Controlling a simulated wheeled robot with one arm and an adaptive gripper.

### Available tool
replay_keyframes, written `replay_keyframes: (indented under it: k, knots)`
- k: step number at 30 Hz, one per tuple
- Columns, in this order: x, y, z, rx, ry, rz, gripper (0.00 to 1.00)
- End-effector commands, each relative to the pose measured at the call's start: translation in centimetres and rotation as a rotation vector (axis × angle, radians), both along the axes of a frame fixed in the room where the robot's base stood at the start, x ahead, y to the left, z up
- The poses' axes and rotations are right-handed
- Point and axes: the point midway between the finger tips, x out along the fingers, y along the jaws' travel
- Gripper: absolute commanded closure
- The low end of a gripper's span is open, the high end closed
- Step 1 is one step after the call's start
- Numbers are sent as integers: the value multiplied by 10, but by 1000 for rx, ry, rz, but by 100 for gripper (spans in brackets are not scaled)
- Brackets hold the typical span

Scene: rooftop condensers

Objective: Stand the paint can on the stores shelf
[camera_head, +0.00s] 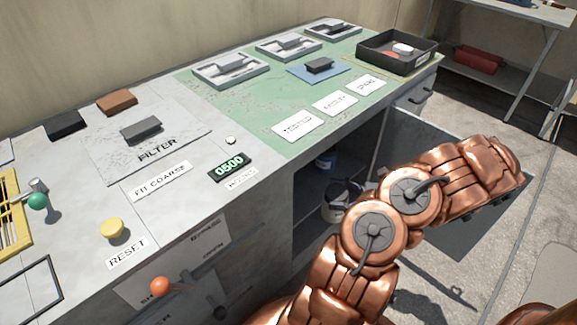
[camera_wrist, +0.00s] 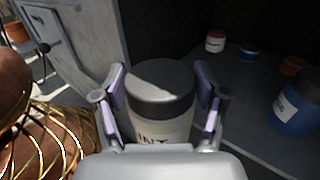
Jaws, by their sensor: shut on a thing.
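The paint can (camera_wrist: 158,130) is pale with a dark lid and a partly visible label ending in "INT". My gripper (camera_wrist: 160,108) is shut on it, with one finger on each side, and the can looks upright. In the head view the can (camera_head: 334,208) shows at the open front of the cabinet under the bench, partly behind my arm. My gripper is mostly hidden there. A dark shelf surface (camera_wrist: 250,90) lies beside and beyond the can in the wrist view. I cannot tell whether the can's base touches it.
On the shelf stand a blue labelled can (camera_wrist: 297,108), a white jar (camera_wrist: 215,42), a blue tin (camera_wrist: 248,51) and an orange pot (camera_wrist: 292,65). Shelf between can and blue can is clear. A grey cabinet wall (camera_wrist: 85,45) stands left. The bench top (camera_head: 270,140) overhangs the opening.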

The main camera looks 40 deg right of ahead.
Motion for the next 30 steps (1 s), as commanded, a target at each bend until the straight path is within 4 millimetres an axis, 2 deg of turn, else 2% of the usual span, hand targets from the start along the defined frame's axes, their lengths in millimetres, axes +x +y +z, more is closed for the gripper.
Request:
replay_keyframes:
  k: [18,23,30]
  knots:
    - [130,-1,-2,-1,-2,5,80]
    - [150,-3,-1,0,-1,2,80]
    - [162,-3,0,0,-1,1,80]
